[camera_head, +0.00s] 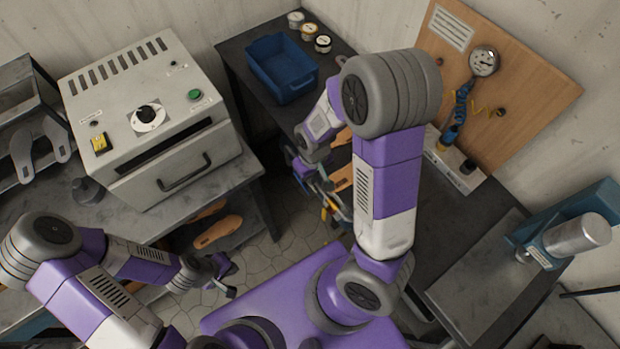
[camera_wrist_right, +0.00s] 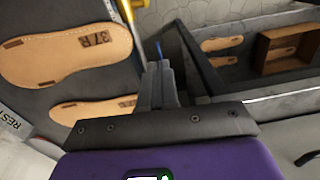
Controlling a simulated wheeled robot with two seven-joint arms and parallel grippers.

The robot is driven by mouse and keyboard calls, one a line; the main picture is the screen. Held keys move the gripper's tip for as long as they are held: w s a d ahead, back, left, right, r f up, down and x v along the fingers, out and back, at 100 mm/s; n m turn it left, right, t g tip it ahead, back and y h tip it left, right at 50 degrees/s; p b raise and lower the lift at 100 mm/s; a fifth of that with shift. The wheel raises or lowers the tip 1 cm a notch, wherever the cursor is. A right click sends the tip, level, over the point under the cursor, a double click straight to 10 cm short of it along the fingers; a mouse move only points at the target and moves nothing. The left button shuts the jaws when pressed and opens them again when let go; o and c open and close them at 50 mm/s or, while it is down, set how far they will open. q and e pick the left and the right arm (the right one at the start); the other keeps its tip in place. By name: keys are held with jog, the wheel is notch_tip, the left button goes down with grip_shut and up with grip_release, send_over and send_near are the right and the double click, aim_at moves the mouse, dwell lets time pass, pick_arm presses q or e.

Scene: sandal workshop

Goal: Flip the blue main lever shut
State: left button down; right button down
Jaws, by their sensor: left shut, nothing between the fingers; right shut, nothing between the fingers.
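A blue part (camera_head: 451,133), which seems to be the blue lever, is at the foot of the wooden board, below the gauge and beside a blue coiled hose (camera_head: 461,101). It is small here, and I cannot tell its position. My right gripper (camera_head: 326,190) is left of it, apart from it, over the dark bench; in the right wrist view its fingers (camera_wrist_right: 164,85) are shut and empty. My left gripper (camera_head: 228,283) is low at the lower left, shut and empty, far from the board. The right wrist view does not show the lever clearly.
A gauge (camera_head: 484,61) is on the wooden board (camera_head: 540,85). A blue crate (camera_head: 281,68) and small tins stand on the back bench. Tan soles (camera_wrist_right: 65,55) lie near my right gripper. A grey oven (camera_head: 150,120) stands at left, a teal press (camera_head: 575,225) at right.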

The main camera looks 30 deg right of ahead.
jog(key=w+a+m+t+y+p, duration=0.1)
jog(key=w+a+m+t+p, duration=0.15)
jog(key=w+a+m, duration=0.35)
jog(key=s+d+m+h, duration=0.1)
jog(key=m, duration=0.2)
jog(key=s+d+m+h+p, duration=0.1)
jog(key=s+m+h, duration=0.1)
jog(key=m, duration=0.2)
jog(key=s+d+m+g+h+p, duration=0.1)
jog(key=m, duration=0.3)
jog(key=shift+s+d+r+h, duration=0.1)
jog(key=shift+s+r+h, duration=0.1)
jog(key=shift+h, duration=0.1)
jog(key=a+b+x, duration=0.1)
jog(key=b+x, duration=0.7)
jog(key=x, duration=0.5)
jog(key=shift+w+f, duration=0.35)
jog(key=shift+f, duration=0.15)
